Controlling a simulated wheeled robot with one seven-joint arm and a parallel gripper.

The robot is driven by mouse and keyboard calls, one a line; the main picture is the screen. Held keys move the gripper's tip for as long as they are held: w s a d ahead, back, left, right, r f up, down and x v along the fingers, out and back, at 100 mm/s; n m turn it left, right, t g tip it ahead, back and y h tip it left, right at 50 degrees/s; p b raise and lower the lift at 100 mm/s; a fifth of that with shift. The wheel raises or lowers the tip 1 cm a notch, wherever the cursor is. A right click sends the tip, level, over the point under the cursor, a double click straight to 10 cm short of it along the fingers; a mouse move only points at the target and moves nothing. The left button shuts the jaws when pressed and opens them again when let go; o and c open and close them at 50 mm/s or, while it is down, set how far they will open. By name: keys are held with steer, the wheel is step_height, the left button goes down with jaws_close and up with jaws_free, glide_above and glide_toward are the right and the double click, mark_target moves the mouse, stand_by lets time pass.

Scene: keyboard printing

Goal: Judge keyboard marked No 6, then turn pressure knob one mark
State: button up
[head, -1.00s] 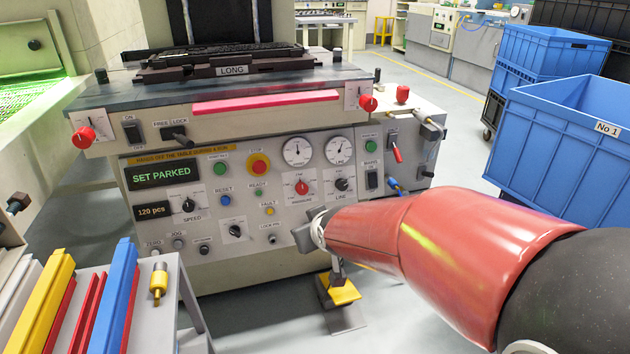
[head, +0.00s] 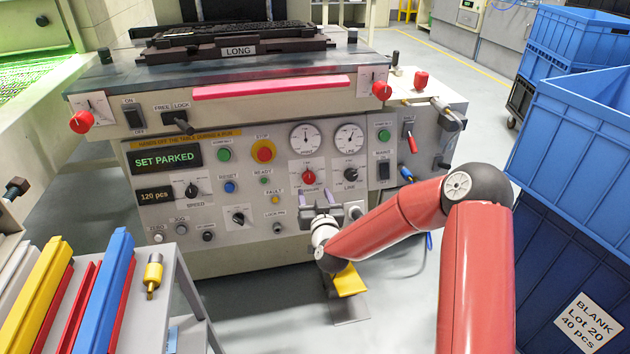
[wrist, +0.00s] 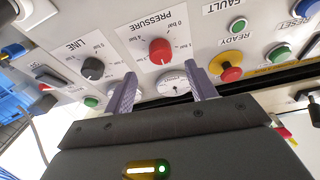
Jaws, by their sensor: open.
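The red pressure knob (head: 309,177) is on the machine's front panel, beneath the gauges. It also shows in the wrist view (wrist: 160,51), under an upside-down PRESSURE label. My gripper (head: 318,196) is open and empty, just in front of the panel and below the knob. In the wrist view its two fingers (wrist: 161,82) are spread, one to each side of the knob's line, with no contact visible. A dark keyboard (head: 222,34) lies on the fixture marked LONG on top of the machine. No mark No 6 can be read on it.
The black LINE knob (head: 350,175) is beside the pressure knob. A red and yellow stop button (head: 264,151) is up and left. Blue crates (head: 585,130) stand at right. A trolley with coloured bars (head: 105,290) is at front left. A yellow pedal (head: 349,281) is below.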

mark_target(309, 180)
steer(key=x, duration=0.6)
steer(key=shift+w+a+p, duration=0.1)
steer(key=shift+w+p, duration=0.2)
steer(key=shift+w, duration=0.05)
steer(key=c, duration=1)
steer(key=shift+f+m+b, duration=0.1)
steer(key=shift+m+b, duration=0.2)
steer(key=shift+b, duration=0.1)
steer(key=shift+a+f+m+h+b, duration=0.1)
steer(key=shift+m+h+b, duration=0.4)
steer(key=shift+m+b, duration=0.6)
steer(key=shift+r+m+h+b, duration=0.1)
steer(key=shift+m+h+b, duration=0.4)
steer(key=shift+m+b, duration=0.6)
steer(key=shift+r+m+h+b, duration=0.1)
steer(key=shift+m+h+b, duration=0.5)
steer(key=shift+m, duration=0.9)
